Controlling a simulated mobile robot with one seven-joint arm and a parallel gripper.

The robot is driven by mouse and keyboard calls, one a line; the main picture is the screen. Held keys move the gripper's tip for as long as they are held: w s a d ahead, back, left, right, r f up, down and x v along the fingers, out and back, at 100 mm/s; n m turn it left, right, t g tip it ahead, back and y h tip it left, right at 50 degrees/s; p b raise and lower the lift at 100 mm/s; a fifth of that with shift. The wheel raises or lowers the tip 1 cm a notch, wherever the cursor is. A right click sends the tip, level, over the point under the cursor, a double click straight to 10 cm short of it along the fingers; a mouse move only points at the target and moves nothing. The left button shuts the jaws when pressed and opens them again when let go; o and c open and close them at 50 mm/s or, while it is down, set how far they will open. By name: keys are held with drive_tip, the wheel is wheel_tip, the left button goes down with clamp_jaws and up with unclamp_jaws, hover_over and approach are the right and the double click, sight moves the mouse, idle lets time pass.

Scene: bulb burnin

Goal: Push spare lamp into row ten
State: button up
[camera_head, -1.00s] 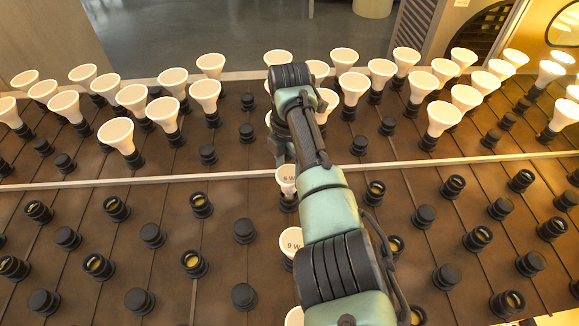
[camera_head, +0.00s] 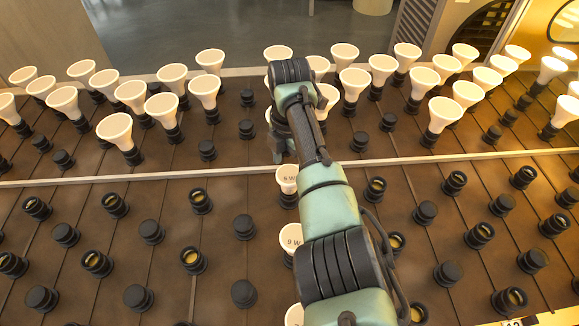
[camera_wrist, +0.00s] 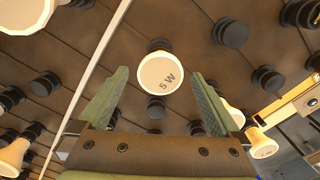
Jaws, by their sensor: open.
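A white lamp marked 5 W (camera_wrist: 163,73) faces the camera between my open fingers in the wrist view, with a gap on each side. My gripper (camera_wrist: 160,78) is open and empty. In the head view my gripper (camera_head: 282,152) hangs just beyond a white lamp (camera_head: 287,174) in the middle column, which appears to be the same lamp. Another marked lamp (camera_head: 291,238) stands nearer, partly hidden by my arm. I cannot tell which lamp is the spare one or which row is row ten.
Many white lamps (camera_head: 117,130) stand in black sockets on the far board. A pale rail (camera_head: 130,176) divides it from the near board, which holds open sockets (camera_head: 191,259) and capped ones (camera_head: 244,228). A small numbered label (camera_head: 515,322) shows at the bottom right.

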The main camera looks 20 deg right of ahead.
wheel_tip(320, 180, up, 12)
drive_tip(key=shift+p, duration=0.3)
drive_tip(key=shift+w+r, duration=0.1)
idle(0.3)
